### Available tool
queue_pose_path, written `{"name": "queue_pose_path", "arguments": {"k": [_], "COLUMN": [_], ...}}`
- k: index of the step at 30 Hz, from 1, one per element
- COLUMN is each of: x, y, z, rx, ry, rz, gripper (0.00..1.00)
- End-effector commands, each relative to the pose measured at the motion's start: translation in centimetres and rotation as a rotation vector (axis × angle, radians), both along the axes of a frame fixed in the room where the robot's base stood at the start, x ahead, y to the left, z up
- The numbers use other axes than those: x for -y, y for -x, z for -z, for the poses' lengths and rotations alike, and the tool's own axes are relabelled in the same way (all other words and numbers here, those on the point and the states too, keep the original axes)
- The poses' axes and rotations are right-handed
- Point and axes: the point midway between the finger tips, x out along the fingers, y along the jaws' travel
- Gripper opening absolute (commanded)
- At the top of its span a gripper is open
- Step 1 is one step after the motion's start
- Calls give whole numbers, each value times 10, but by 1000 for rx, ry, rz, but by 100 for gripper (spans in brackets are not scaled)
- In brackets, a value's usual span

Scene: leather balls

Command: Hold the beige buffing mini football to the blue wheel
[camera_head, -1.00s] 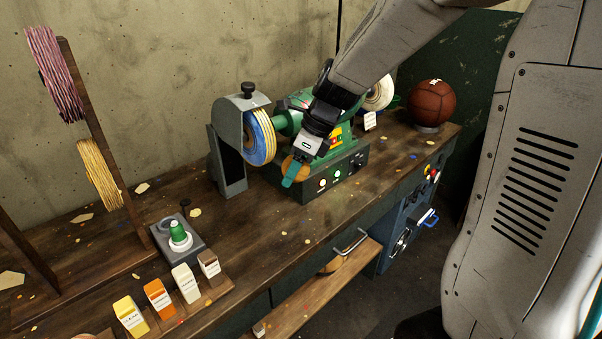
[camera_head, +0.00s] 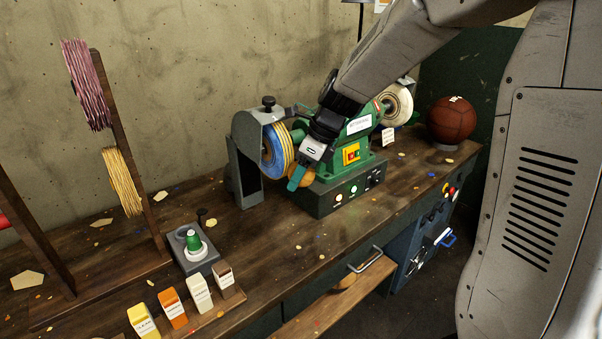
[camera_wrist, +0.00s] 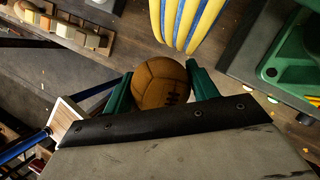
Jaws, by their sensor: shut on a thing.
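The mini football (camera_wrist: 160,84), tan-brown with dark lacing, sits between the green fingers of my gripper (camera_wrist: 160,90) in the wrist view. In the head view the ball (camera_head: 303,176) is partly hidden by my gripper (camera_head: 299,177), which is shut on it. The blue wheel (camera_head: 276,152), with yellow layers at its side, is on the left end of the green machine (camera_head: 345,190), under a grey hood. The ball is just right of the wheel's lower part. In the wrist view the wheel (camera_wrist: 185,20) is ahead of the ball with a narrow gap visible.
A white wheel (camera_head: 397,105) is on the machine's right end. A brown basketball-like ball (camera_head: 452,119) rests at the bench's right. Several labelled bars (camera_head: 172,307) and a green-topped device (camera_head: 194,245) stand at front left. Wooden posts hold spare wheels at left.

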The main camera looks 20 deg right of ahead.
Motion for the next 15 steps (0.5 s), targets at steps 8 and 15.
{"name": "queue_pose_path", "arguments": {"k": [8,15], "x": [0,-1], "y": [-1,-4], "z": [0,-1], "rx": [0,0], "ry": [0,0], "rz": [0,0], "gripper": [42,42]}}
